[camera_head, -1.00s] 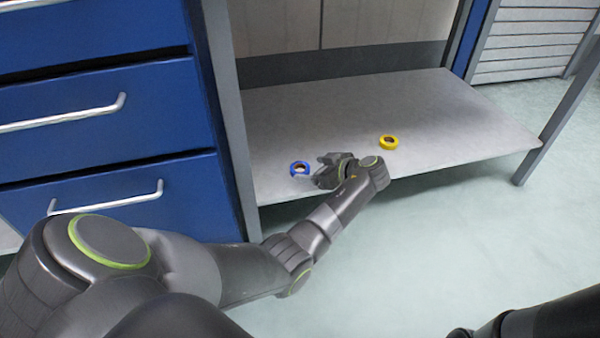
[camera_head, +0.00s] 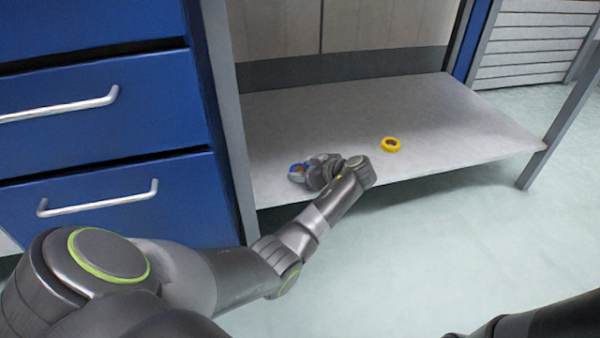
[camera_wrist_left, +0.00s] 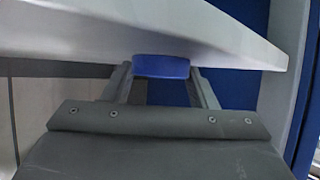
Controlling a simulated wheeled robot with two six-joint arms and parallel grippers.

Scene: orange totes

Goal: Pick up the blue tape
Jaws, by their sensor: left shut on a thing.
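The blue tape (camera_head: 297,168) is a small ring at the left part of the grey low shelf (camera_head: 420,115). My left gripper (camera_head: 303,171) is at the tape and shut on it, partly covering it in the head view. In the left wrist view the blue tape (camera_wrist_left: 161,66) sits between the two fingertips of my left gripper (camera_wrist_left: 162,72), close to the pale shelf surface. Whether the tape still touches the shelf I cannot tell. My right gripper is not in view; only a dark part of my right arm shows at the lower right.
A yellow tape (camera_head: 390,144) lies on the shelf to the right of my left gripper. A blue drawer cabinet (camera_head: 100,135) and a grey post (camera_head: 227,110) stand at the left. Another grey leg (camera_head: 555,125) stands at the right. The shelf behind the tapes is clear.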

